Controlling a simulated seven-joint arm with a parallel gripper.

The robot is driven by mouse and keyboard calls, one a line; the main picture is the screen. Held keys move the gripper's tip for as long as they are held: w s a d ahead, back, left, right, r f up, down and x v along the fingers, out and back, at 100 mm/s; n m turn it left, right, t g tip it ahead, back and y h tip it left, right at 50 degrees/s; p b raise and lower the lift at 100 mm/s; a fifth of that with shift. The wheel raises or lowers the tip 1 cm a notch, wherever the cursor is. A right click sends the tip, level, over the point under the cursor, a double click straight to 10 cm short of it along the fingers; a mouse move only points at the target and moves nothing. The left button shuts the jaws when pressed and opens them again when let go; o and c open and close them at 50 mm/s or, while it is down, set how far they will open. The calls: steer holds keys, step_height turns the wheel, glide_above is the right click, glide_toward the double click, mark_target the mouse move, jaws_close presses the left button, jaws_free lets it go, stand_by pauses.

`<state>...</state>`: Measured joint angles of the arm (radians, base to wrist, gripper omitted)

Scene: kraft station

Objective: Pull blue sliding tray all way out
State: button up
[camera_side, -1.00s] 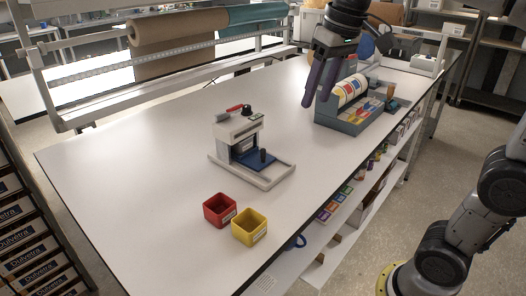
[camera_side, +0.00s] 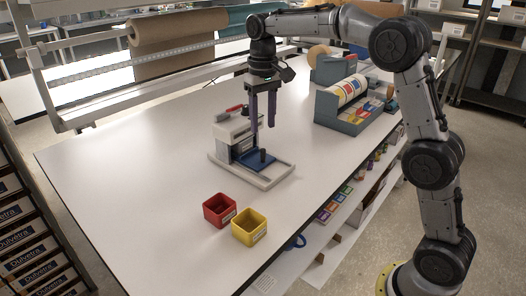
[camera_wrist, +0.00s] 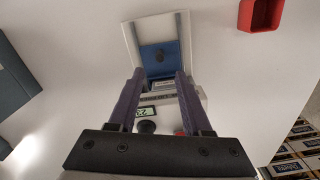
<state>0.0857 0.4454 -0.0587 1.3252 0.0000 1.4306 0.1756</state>
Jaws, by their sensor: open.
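The blue sliding tray (camera_side: 257,160) lies low on the light grey base of a small press-like device (camera_side: 232,133), partly out in front of its housing. A dark upright knob (camera_side: 263,154) stands on the tray. In the wrist view the blue tray (camera_wrist: 160,60) and its dark knob (camera_wrist: 158,55) show beyond my fingertips, on the pale base (camera_wrist: 130,38). My gripper (camera_side: 262,127) is open and empty, its purple fingers pointing down above the device, apart from the knob. It also shows in the wrist view (camera_wrist: 160,75), where the fingers partly cover the housing.
A red bin (camera_side: 219,210) and a yellow bin (camera_side: 249,228) stand in front of the device. A grey rack with coloured labels (camera_side: 345,105) stands behind to the right. The white table (camera_side: 130,165) is clear to the left.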

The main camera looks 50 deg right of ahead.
mark_target(263, 149)
step_height(263, 149, down, 10)
steer(key=shift+r, duration=0.25)
jaws_close()
stand_by(0.3)
steer(key=shift+r, duration=0.1)
stand_by(1.1)
